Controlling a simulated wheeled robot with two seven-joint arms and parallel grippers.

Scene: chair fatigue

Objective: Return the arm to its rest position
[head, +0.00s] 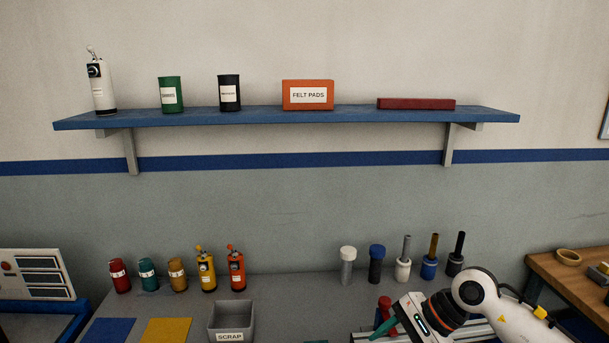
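My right arm (482,292) comes in from the lower right over the grey bench, with a white, rounded link and a dark wrist with an orange ring. My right gripper (386,326) is at the lower middle-right, pointing left. A teal piece shows at its tip, and I cannot tell whether it is a finger or a held thing. A red-topped item (383,306) shows just behind the tip; whether they touch is unclear. The finger opening is too small to make out. My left gripper is not in view.
A grey scrap bin (232,318) stands left of the gripper, beside yellow (166,331) and blue mats. Several bottles and cans line the bench's back left. Several handled tools (403,264) stand behind the arm. A blue shelf (290,118) is above. The bench's middle is mostly clear.

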